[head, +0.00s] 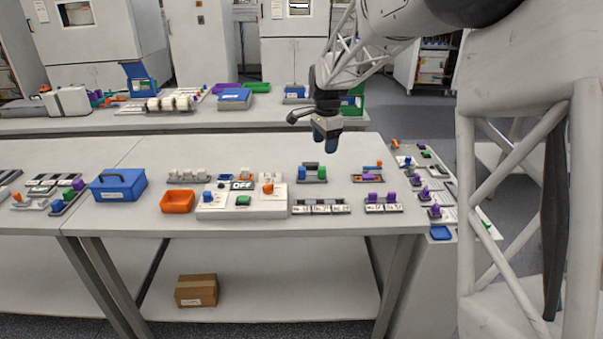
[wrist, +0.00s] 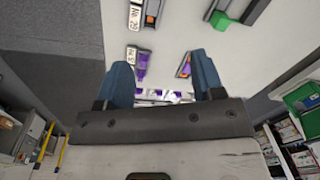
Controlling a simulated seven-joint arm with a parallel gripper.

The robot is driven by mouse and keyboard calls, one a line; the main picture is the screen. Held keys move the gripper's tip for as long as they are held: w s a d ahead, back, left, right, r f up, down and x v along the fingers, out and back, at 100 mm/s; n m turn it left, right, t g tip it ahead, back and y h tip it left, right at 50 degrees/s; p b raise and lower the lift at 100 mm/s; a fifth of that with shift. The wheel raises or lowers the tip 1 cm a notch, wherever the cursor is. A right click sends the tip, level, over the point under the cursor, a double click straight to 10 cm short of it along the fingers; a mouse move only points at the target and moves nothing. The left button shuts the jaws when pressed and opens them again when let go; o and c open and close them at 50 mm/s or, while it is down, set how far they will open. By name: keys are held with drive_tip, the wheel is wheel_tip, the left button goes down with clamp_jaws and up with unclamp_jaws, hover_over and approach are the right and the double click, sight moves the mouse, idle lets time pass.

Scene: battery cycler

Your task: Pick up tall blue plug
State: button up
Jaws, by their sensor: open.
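My gripper (head: 327,140) hangs in the air above the middle table, behind a small dark rack (head: 312,181) in the head view. Its two blue fingers are apart and nothing shows between them; they also show in the wrist view (wrist: 163,75). I cannot tell which blue plug is the tall one. No blue plug is clear in the wrist view, where purple plugs (wrist: 139,66) lie beyond the fingers.
A white panel marked OFF (head: 243,207), an orange bin (head: 177,202) and a blue box (head: 118,185) stand left of the rack. A rack with purple plugs (head: 382,203) is at the front right. A side table with more plugs (head: 440,190) is at the right.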

sight(302, 168)
drive_tip(key=w+a+f+m, duration=0.1)
drive_tip(key=w+a+f, duration=0.1)
drive_tip(key=w+f, duration=0.2)
drive_tip(key=w+a+f+m, duration=0.2)
drive_tip(key=w+f, duration=0.2)
drive_tip(key=w, duration=0.2)
drive_tip(key=w+a+f+m, duration=0.1)
drive_tip(key=w+a+f, duration=0.1)
drive_tip(key=w+f, duration=0.2)
drive_tip(key=shift+w+a+f+m+g, duration=0.1)
drive_tip(key=shift+w+m+g, duration=0.1)
drive_tip(key=shift+w, duration=0.3)
drive_tip(key=shift+w+a+f+m+g, duration=0.1)
drive_tip(key=shift+w+m+g, duration=0.1)
drive_tip(key=shift+w, duration=0.25)
drive_tip(key=shift+f, duration=1.3)
drive_tip(key=shift+f, duration=0.1)
drive_tip(key=shift+s+f, duration=0.15)
drive_tip(key=shift+f, duration=2.35)
drive_tip(key=shift+c, duration=0.2)
drive_tip(key=c, duration=1)
